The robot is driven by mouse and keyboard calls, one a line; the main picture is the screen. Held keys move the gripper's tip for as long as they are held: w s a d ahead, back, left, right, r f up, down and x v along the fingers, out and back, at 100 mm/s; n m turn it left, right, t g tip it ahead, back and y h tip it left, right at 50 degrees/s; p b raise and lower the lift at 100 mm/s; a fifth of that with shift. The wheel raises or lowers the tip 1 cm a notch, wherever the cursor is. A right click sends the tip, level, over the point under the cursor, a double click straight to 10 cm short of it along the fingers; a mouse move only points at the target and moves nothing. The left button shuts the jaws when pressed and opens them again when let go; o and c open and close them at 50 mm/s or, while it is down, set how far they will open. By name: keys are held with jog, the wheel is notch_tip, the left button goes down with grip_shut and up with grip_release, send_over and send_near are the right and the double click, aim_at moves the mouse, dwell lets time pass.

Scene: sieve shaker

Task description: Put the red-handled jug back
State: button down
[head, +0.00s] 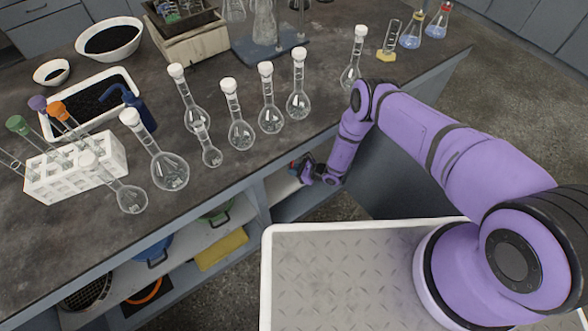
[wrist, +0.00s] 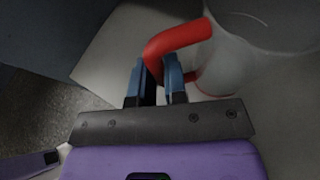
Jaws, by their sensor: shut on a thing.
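The red-handled jug (wrist: 245,62) shows in the wrist view at the upper right, a grey, partly see-through body with a red handle (wrist: 182,38). My gripper (wrist: 157,72) is shut on the handle, with one blue finger on each side of it. In the head view my gripper (head: 302,171) reaches down past the front edge of the bench, at the opening of the lower shelf (head: 283,190). The jug is mostly hidden there by the bench top. I cannot tell whether it touches the shelf.
Several stoppered glass flasks (head: 240,134) stand on the dark bench top (head: 245,185) above. Lower shelves to the left hold a blue pot (head: 153,250), a green pot (head: 217,213) and a yellow block (head: 221,249). A dark panel (head: 385,185) stands right of the opening.

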jog(key=shift+f, duration=0.1)
jog(key=c, duration=1.2)
grip_release()
jog(key=shift+o, duration=0.2)
jog(key=v, duration=1.2)
